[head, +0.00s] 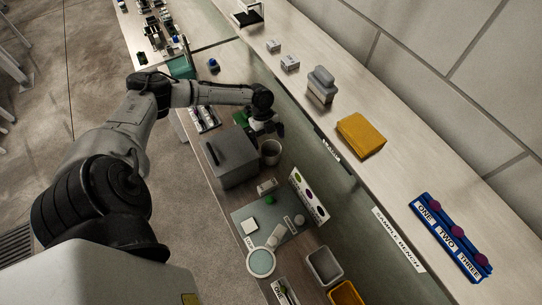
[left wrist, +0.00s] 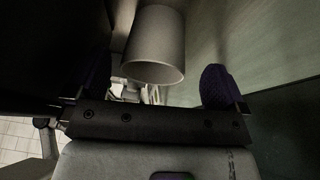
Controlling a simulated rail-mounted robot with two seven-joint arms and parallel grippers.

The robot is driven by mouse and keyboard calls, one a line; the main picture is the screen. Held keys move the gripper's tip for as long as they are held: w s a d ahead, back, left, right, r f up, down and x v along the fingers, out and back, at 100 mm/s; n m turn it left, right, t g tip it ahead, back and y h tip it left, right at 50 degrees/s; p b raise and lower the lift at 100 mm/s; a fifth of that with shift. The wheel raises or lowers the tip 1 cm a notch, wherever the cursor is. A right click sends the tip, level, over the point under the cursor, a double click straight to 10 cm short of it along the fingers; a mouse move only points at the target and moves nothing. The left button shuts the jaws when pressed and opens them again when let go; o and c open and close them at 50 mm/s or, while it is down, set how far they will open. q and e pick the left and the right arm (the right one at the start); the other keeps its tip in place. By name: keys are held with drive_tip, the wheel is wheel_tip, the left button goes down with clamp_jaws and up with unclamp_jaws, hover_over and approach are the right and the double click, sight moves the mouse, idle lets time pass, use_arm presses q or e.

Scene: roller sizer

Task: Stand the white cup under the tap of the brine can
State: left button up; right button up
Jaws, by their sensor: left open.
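The cup (head: 270,153), pale grey-white, stands on the lower bench just right of a grey box-shaped can (head: 232,160) with a dark handle. This can may be the brine can; I cannot make out a tap. My left gripper (head: 266,131) is at the far side of the cup, close to it. In the left wrist view the cup (left wrist: 156,45) shows between the two open fingers of my left gripper (left wrist: 158,82), with a gap on each side. I cannot tell how deep it sits between them. My right gripper is not in view.
Nearer on the bench are a mat (head: 243,215), a round pale dish (head: 261,262), a card with coloured dots (head: 309,195) and a grey bin (head: 323,266). The raised shelf holds a yellow block (head: 361,135) and a blue numbered rack (head: 451,238).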

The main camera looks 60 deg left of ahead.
sight(269, 149)
use_arm(q)
drive_tip(key=b+x, duration=0.1)
drive_tip(key=x, duration=0.2)
drive_tip(key=b+x, duration=0.1)
drive_tip(key=x, duration=0.1)
drive_tip(key=shift+s+b, duration=0.25)
drive_tip(key=shift+b, duration=0.05)
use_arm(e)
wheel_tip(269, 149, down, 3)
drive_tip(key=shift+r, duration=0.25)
use_arm(q)
drive_tip(key=shift+c, duration=0.4)
drive_tip(key=shift+c, duration=0.7)
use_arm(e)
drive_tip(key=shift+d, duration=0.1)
use_arm(q)
drive_tip(key=c, duration=0.9)
drive_tip(key=shift+o, duration=0.2)
drive_tip(key=shift+r, duration=0.2)
